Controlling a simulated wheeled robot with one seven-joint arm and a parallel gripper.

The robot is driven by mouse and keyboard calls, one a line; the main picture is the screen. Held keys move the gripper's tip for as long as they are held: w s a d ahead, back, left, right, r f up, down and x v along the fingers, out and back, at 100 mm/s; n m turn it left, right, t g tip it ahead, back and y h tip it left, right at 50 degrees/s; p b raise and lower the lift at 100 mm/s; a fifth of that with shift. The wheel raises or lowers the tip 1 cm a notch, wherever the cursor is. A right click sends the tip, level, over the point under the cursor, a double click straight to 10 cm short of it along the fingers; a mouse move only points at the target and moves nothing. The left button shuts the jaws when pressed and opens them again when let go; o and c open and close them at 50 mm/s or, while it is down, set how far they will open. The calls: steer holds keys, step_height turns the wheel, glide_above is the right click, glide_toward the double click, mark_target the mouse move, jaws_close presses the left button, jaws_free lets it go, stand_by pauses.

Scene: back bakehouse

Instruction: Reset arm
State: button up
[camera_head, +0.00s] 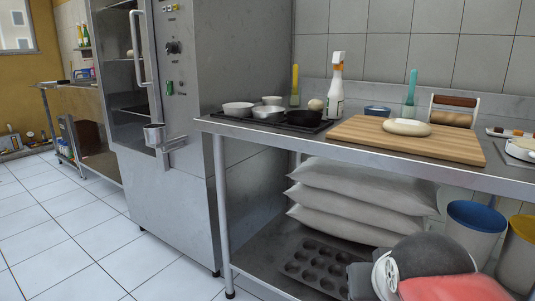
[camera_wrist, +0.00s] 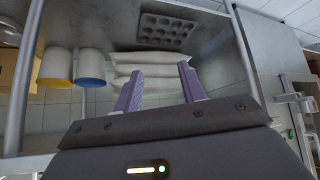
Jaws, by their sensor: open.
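My gripper (camera_wrist: 160,70) shows in the wrist view, with its two purple fingers spread apart and nothing between them. It is open and empty. The fingers point toward the stacked pale sacks (camera_wrist: 138,58) under the steel table, and I see no contact with them. The wrist view is turned over, with the lower shelf at the top. In the head view I cannot make out the fingers.
The steel table (camera_head: 380,154) carries a cutting board (camera_head: 456,144) with dough (camera_head: 407,127) and a dark tray (camera_head: 281,122) with bowls. Sacks (camera_head: 345,197), a muffin tin (camera_head: 318,266) and buckets (camera_head: 474,230) are below. An oven cabinet (camera_head: 178,205) stands left. Floor at left is clear.

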steer(key=s+a+f+n+g+y, duration=0.1)
steer(key=s+a+f+g, duration=0.1)
steer(key=s+f, duration=0.4)
steer(key=shift+s+f, duration=0.15)
steer(key=shift+f, duration=0.1)
